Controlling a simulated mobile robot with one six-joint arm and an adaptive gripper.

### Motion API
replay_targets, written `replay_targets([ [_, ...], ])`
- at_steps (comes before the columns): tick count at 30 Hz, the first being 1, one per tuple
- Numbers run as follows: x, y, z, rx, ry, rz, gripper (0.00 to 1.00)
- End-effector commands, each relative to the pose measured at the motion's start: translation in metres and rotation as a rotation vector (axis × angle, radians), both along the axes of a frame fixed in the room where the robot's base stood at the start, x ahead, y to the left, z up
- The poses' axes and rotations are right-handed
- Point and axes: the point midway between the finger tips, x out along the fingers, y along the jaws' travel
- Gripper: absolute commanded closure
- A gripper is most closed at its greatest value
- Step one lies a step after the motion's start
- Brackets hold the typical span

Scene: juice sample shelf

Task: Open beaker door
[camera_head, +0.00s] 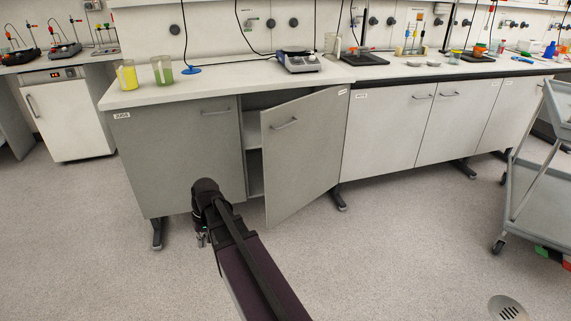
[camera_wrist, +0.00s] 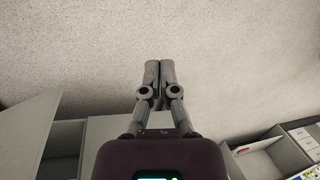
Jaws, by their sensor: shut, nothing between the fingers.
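The grey cabinet has two doors under the worktop. The right door (camera_head: 300,155) stands ajar, swung out from its right edge, with its handle (camera_head: 285,124) on the front face. A gap at its left shows an inner shelf (camera_head: 253,144). My gripper (camera_head: 201,240) points down in front of the left door, low near the floor and left of the open door. It is mostly hidden behind my wrist. In the wrist view my gripper (camera_wrist: 159,65) is shut and empty, and an open door panel (camera_wrist: 28,130) shows at left.
Two beakers, one yellow (camera_head: 127,75) and one green (camera_head: 162,70), stand on the worktop (camera_head: 215,77) above. White closed cabinets (camera_head: 385,130) continue right. A grey trolley (camera_head: 535,190) stands at the right edge. The floor (camera_head: 390,240) between is clear.

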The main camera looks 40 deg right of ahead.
Motion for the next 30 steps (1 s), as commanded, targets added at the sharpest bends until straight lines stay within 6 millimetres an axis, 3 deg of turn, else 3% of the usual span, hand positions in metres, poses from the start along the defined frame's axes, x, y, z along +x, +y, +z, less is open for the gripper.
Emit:
replay_targets([
  [1,-0.013,0.015,-0.004,-0.025,0.002,0.027,1.00],
  [6,-0.036,0.045,-0.011,-0.103,0.002,0.094,1.00],
  [15,-0.060,0.071,-0.016,-0.184,-0.003,0.161,1.00],
  [25,-0.080,0.084,-0.020,-0.244,-0.011,0.208,1.00],
  [30,-0.056,0.063,-0.028,-0.322,-0.018,0.191,1.00],
])
